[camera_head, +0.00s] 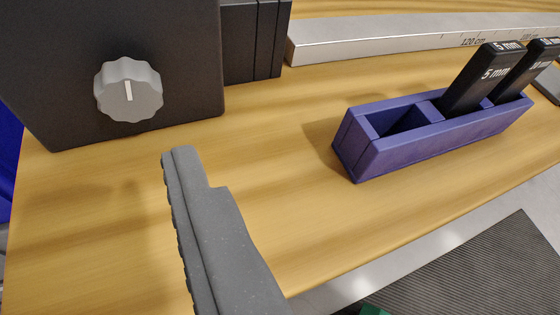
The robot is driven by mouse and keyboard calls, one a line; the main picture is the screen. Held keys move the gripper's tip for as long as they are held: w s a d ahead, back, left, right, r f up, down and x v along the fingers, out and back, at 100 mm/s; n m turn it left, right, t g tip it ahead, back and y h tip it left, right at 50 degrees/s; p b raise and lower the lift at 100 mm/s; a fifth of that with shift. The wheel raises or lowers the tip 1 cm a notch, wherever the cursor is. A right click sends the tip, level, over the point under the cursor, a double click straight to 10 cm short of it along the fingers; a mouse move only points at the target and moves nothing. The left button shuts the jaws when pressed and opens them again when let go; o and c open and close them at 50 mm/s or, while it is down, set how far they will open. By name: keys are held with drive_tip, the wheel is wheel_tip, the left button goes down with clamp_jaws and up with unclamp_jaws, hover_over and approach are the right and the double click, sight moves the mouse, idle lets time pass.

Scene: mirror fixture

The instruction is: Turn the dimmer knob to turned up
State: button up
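The dimmer knob (128,90) is a light grey, scalloped dial on the front of a black box (60,40) at the upper left. Its white mark points about straight up. One dark grey finger of my gripper (215,235) shows at the lower middle, below and to the right of the knob and apart from it. Its ridged inner side faces left with nothing against it, so my gripper looks open and empty. The other finger is out of view.
The wooden table (330,235) is clear around the finger. A purple holder (430,145) with black blocks (482,78) marked in mm stands at the right. A metal rule (400,38) lies along the back. The table's front edge runs along the lower right.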

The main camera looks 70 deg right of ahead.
sight(131, 102)
drive_tip(key=shift+g, duration=0.3)
drive_tip(key=b+x, duration=0.1)
drive_tip(key=x, duration=0.3)
drive_tip(key=b+x, duration=0.1)
drive_tip(key=x, duration=0.4)
drive_tip(key=s+d+b+x, duration=0.1)
drive_tip(key=x, duration=0.3)
drive_tip(key=shift+w+d+f+b, duration=0.25)
drive_tip(key=shift+f+b, duration=0.1)
drive_tip(key=shift+f, duration=0.2)
drive_tip(key=c, duration=1)
